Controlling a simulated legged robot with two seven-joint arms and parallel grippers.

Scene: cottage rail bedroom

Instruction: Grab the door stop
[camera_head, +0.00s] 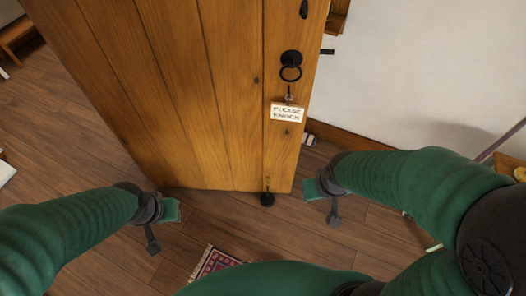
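A small black rounded object (267,199), which looks like the door stop, is at the foot of the wooden door (190,90), near its lower right corner. I cannot tell whether it stands on the floor or is fixed to the door. My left gripper (160,228) is left of it, over the floor and apart from it. My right gripper (325,204) is to its right, closer, also apart from it. Neither gripper visibly holds anything. Their finger gap is too small to judge.
The door carries a black ring handle (290,66) and a hanging sign (287,112). A small striped object (308,140) lies by the skirting board, beyond the door's edge. A red patterned rug (214,263) lies in front. Wooden floor (215,220) is clear between the grippers.

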